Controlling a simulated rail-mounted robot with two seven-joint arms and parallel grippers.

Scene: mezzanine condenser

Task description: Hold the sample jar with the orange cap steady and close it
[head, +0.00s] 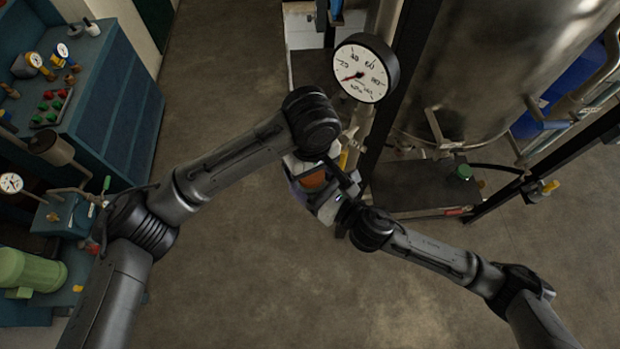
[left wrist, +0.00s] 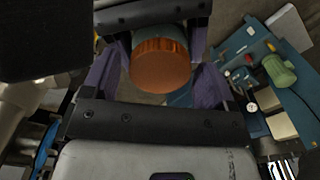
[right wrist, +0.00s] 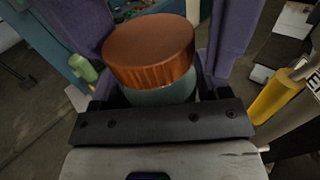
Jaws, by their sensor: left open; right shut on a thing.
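The sample jar has a pale teal body (right wrist: 165,95) and a ribbed orange cap (right wrist: 150,50) sitting on its top; I cannot tell how tight the cap is. My right gripper (right wrist: 158,60) is shut on the jar, with its purple fingers on both sides. My left gripper (left wrist: 158,75) is open, its purple fingers spread to either side of the orange cap (left wrist: 160,66) with gaps showing. In the head view the orange cap (head: 314,180) shows between the two grippers, and the jar's body is mostly hidden there.
A round pressure gauge (head: 360,74) stands just beyond the grippers. A large metal tank (head: 470,70) with a dark frame is at the right. A blue bench (head: 105,100) with gauges and buttons is at the left. The floor (head: 240,250) between is clear.

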